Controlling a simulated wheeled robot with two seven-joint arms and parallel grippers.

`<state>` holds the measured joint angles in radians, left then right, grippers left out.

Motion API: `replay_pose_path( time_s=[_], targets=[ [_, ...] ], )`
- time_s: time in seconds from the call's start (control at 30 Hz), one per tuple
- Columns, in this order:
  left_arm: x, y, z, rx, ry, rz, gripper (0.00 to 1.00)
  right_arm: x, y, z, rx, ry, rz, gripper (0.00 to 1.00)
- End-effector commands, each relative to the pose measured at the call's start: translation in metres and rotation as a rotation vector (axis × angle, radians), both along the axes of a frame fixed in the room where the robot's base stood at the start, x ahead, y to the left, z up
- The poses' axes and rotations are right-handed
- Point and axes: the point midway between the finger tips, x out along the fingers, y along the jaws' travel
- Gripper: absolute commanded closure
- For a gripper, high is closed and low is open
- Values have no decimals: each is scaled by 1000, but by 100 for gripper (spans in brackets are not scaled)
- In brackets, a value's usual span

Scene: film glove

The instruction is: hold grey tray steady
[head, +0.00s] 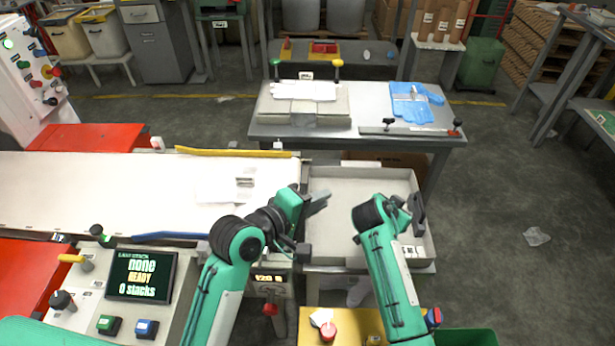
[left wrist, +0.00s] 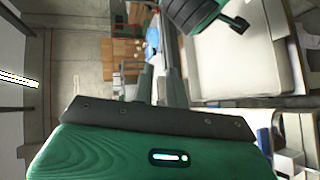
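The grey tray (head: 335,190) is a wide, shallow, light grey box with low walls, at the right end of the white belt in the head view. It looks level, and its floor looks bare where I can see it. My left gripper (head: 314,227) is over its left side, with its fingers spread apart and nothing between them. Contact with the wall cannot be told. My right gripper (head: 418,212) is at the tray's right wall; its fingers are mostly hidden, so its grip is unclear. My arms cover part of the near side. The tray also shows in the left wrist view (left wrist: 235,65).
A white belt (head: 90,190) with clear film lies left. A bench (head: 360,130) behind bears a film stack (head: 303,91) and blue gloves (head: 415,105). A yellow surface is in front. Floor at right is mostly clear.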

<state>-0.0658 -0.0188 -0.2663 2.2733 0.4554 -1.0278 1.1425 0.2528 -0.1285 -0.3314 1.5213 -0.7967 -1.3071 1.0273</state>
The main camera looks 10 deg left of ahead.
Motion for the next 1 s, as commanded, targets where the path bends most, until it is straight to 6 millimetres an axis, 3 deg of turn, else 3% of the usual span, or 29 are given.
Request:
replay_pose_path(
  time_s=[0.23,0.5,0.73,1.0],
  targets=[
    [54,-20,-60,274,108,-134,85,0,0,0,0,0,0,64],
    [109,-20,-114,607,254,-309,85,0,0,0,0,0,0,64],
    [147,0,-134,866,399,-459,85,0,0,0,0,0,0,64],
    [174,34,-131,1075,568,-599,85,0,0,0,0,0,0,64]
  ],
)
